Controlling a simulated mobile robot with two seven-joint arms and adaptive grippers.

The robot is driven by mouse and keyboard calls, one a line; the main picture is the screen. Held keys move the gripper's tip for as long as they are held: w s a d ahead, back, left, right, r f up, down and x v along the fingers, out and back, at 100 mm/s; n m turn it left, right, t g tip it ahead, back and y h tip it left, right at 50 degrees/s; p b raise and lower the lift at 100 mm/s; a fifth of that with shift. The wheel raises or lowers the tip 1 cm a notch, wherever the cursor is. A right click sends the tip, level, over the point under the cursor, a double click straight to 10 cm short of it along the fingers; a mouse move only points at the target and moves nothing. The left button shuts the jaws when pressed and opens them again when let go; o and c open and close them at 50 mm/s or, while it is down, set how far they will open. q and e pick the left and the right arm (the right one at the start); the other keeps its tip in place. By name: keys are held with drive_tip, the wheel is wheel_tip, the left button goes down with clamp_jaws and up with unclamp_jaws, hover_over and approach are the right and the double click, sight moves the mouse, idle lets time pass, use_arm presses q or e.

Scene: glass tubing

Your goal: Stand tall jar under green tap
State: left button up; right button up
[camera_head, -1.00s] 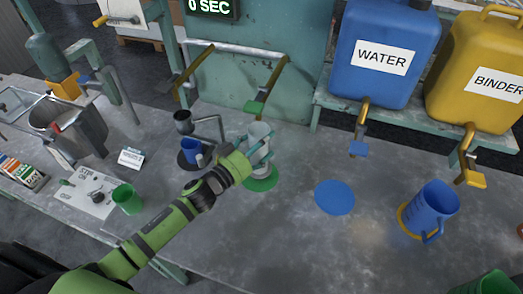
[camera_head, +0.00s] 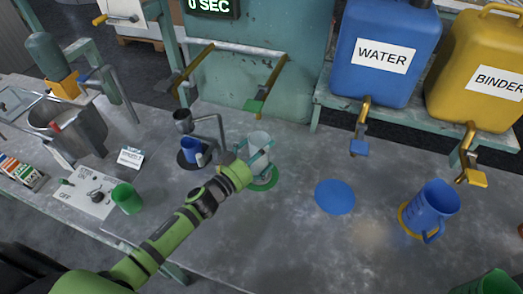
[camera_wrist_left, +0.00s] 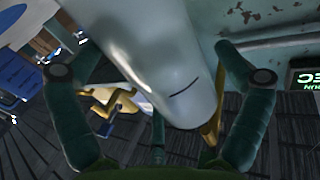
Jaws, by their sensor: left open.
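The tall pale grey jar (camera_head: 260,142) stands upright on the green round pad (camera_head: 266,184), below and in front of the green tap (camera_head: 254,107). My left gripper (camera_head: 261,155) is open, with its fingers around the sides of the jar. In the left wrist view the jar (camera_wrist_left: 165,60) fills the space between the fingers, with a dark mark on its wall. The fingers partly hide the jar's lower part in the head view. I cannot tell whether a finger touches it. My right gripper is not in view.
A blue pad (camera_head: 334,197) lies to the right under the blue-handled water tap (camera_head: 359,147). A blue jug (camera_head: 432,208) stands on a yellow pad farther right. Bench around the blue pad is clear.

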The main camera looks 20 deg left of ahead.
use_arm(q)
drive_tip(key=shift+r, duration=0.1)
drive_tip(key=b+v, duration=0.2)
drive_tip(key=v, duration=1)
idle(1.1)
